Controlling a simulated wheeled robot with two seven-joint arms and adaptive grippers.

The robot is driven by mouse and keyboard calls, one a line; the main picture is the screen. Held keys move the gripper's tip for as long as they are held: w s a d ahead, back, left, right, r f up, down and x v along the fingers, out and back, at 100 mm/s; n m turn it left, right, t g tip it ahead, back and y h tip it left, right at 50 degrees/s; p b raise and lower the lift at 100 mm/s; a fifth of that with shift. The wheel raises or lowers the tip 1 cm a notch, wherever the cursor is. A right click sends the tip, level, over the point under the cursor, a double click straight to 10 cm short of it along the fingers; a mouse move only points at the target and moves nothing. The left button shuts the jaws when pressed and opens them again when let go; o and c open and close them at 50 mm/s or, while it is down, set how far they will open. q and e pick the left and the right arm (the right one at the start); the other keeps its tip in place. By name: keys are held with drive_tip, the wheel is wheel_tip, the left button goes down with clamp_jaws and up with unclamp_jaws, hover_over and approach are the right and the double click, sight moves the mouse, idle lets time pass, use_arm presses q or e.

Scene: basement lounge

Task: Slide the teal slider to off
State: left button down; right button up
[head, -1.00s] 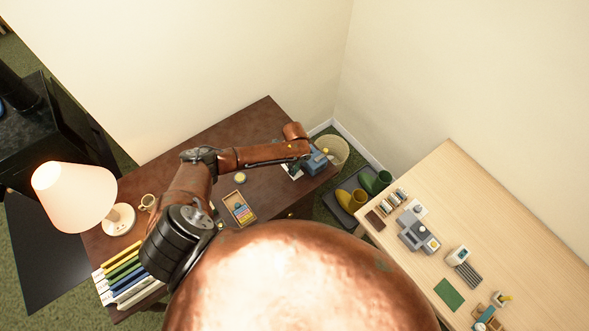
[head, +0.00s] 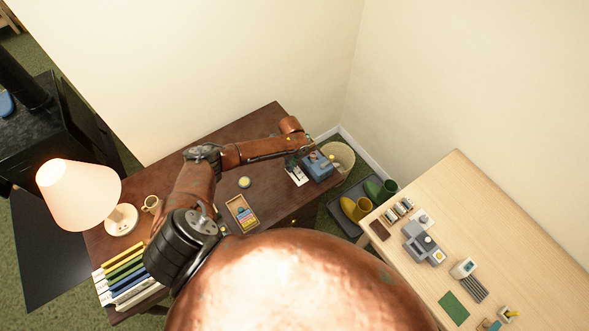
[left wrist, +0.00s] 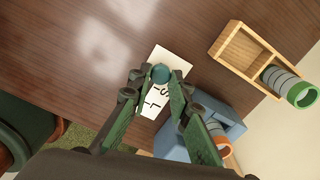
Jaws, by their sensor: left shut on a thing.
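My left gripper (left wrist: 161,78) is shut on a round teal knob (left wrist: 160,72), which I take to be the teal slider. In the left wrist view the knob shows between the fingertips, over a white card (left wrist: 173,55) with black letters. The fingers hide part of the card, and no track is clear. In the head view the card (head: 297,177) lies on the dark desk beside a blue box (head: 318,167), and my left gripper (head: 291,160) is just above the card. The knob is too small to make out there. My right gripper is not in view.
The blue box (left wrist: 228,122) stands close beside the fingers. A wooden tray (left wrist: 236,50) lies farther off on the desk (head: 262,125). A lamp (head: 80,195), a mug (head: 151,203) and colored folders (head: 125,275) stand at the left. A pale table (head: 500,225) holds several small items.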

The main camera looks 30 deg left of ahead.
use_arm(q)
drive_tip(key=shift+w+a, duration=0.1)
drive_tip(key=shift+a, duration=0.15)
drive_tip(key=c, duration=1.8)
unclamp_jaws()
drive_tip(key=shift+o, duration=0.2)
drive_tip(key=shift+d, duration=0.1)
wheel_tip(320, 180, up, 12)
